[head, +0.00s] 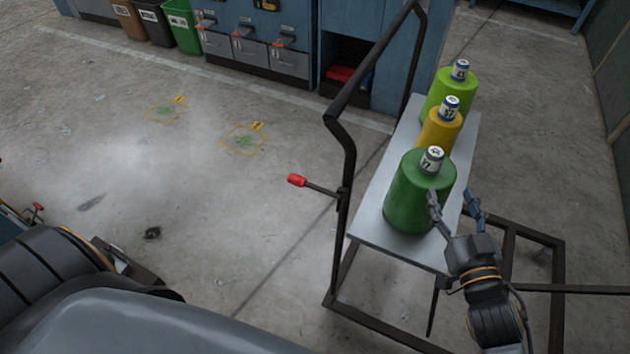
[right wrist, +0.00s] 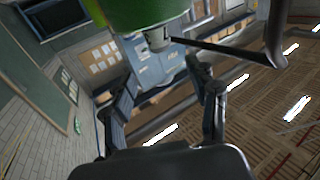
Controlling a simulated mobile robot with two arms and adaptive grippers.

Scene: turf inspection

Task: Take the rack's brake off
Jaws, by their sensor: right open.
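The rack (head: 378,218) is a dark tube frame with a grey shelf, in the middle right of the head view. A lever with a red knob (head: 297,180) sticks out to the left from its near upright; it looks like the brake lever. My right gripper (head: 452,197) is open and empty, at the right side of the front dark green cone (head: 405,200). I cannot tell whether a finger touches the cone. In the right wrist view both fingers (right wrist: 165,82) stand apart below a green body (right wrist: 140,10). My left gripper does not show.
A yellow cone (head: 438,131) and a light green cone (head: 442,92) stand behind the dark green one, each with a labelled top. Blue cabinets (head: 270,30) and bins (head: 183,30) line the back. The floor left of the rack is mostly clear, with small marked patches (head: 243,139).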

